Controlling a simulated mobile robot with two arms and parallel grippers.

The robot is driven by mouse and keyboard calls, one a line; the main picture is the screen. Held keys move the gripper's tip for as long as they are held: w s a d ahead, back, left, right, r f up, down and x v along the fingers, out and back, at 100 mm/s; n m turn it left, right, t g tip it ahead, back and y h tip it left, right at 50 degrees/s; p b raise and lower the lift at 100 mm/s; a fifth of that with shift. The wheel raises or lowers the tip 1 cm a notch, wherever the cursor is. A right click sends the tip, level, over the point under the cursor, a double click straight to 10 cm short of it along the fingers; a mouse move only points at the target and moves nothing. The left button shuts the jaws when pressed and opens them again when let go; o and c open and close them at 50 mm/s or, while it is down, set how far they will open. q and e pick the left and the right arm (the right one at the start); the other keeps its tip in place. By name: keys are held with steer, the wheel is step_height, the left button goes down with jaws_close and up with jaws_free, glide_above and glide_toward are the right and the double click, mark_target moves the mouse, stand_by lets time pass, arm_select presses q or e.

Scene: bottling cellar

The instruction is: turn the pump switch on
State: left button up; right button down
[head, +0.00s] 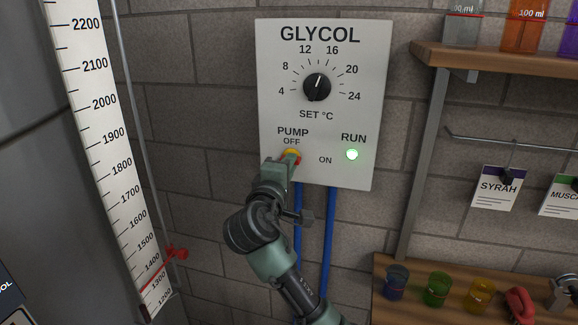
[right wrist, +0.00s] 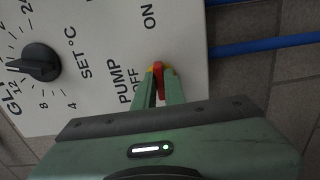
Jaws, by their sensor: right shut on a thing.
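The glycol control panel (head: 348,107) is a white box on the brick wall in the head view. Its pump switch (head: 292,154) has a red handle on a yellow base, below the OFF label and left of the ON label. My right gripper (head: 289,161) is shut on the switch and hides part of it. In the right wrist view the red handle (right wrist: 158,78) sits between my fingertips (right wrist: 159,88). The round RUN lamp (head: 352,154) glows green. My left gripper is not in view.
The black temperature knob (head: 317,87) is above the switch. Blue hoses (head: 329,245) run down below the panel. A grey tank with a level scale (head: 112,135) stands at left. A wooden shelf (head: 500,62) and a bench with small glasses (head: 437,289) are at right.

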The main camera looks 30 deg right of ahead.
steer(key=shift+f, duration=0.15)
steer(key=c, duration=1.5)
jaws_free()
steer(key=shift+s+a, duration=0.1)
steer(key=b+v, duration=0.2)
steer(key=v, duration=0.5)
steer(key=shift+s+a+b, duration=0.2)
steer(key=shift+s+b, duration=0.05)
steer(key=shift+b, duration=0.1)
